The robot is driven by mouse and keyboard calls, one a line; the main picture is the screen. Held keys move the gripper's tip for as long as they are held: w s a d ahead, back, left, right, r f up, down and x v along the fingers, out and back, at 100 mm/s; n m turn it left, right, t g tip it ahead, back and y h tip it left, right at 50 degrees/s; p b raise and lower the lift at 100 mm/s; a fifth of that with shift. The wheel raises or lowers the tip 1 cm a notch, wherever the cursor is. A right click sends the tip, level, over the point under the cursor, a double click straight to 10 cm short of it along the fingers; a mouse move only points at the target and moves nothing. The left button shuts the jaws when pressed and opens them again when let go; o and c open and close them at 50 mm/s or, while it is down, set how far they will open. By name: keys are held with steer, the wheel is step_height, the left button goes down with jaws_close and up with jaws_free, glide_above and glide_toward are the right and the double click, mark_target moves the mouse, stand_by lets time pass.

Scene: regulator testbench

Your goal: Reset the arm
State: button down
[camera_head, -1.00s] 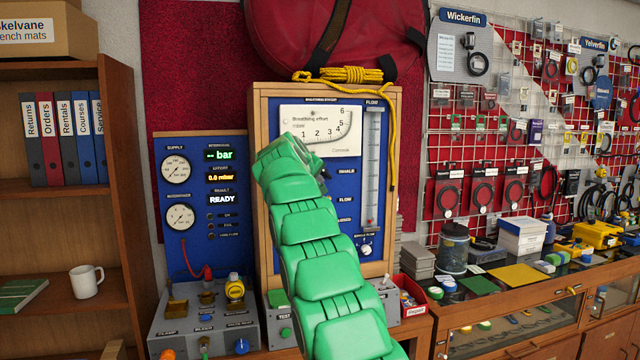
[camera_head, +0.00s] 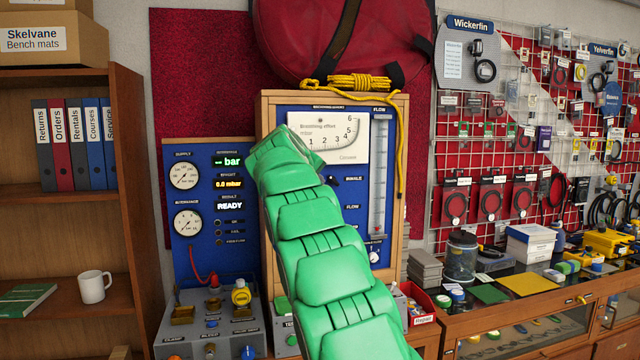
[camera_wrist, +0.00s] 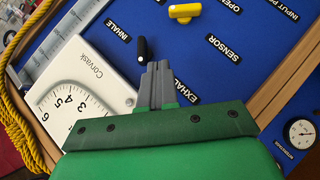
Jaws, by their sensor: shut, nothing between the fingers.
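My green segmented arm (camera_head: 325,235) reaches up from the bottom of the head view to the regulator testbench panel (camera_head: 290,118). In the wrist view my gripper (camera_wrist: 158,68) is shut and empty, its grey fingers together in front of the blue panel. A black toggle lever (camera_wrist: 142,48) stands close by the fingertips, by the lettering INHALE and EXHALE; I cannot tell if they touch. A yellow lever (camera_wrist: 185,11) is beyond it. The white breathing effort gauge (camera_head: 338,137) is partly covered by my arm in the head view. The gripper itself is hidden there behind the arm.
A blue gauge panel (camera_head: 203,160) reads READY at the left, above a grey control box (camera_head: 190,325). A yellow rope (camera_head: 399,150) hangs down the wooden frame. A shelf with a white mug (camera_head: 93,287) is left; a cluttered counter (camera_head: 480,322) is right.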

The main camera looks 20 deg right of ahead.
steer(key=s+a+f+m+g+y, duration=0.1)
steer(key=s+f, duration=0.9)
steer(key=s, duration=1.2)
steer(key=s+a+f+m+g+y, duration=0.2)
steer(key=s+a+f+g+y, duration=0.2)
steer(key=s, duration=1.9)
steer(key=s+a+f+m+g+y, duration=0.1)
steer(key=s+a+f+g, duration=0.3)
steer(key=s+f, duration=1.3)
steer(key=s+g+y, duration=0.1)
steer(key=s+g, duration=0.1)
steer(key=s, duration=0.4)
steer(key=shift+f+g+y, duration=0.3)
steer(key=shift+g+y, duration=0.1)
steer(key=c, duration=1.8)
jaws_free()
steer(key=shift+a, duration=0.1)
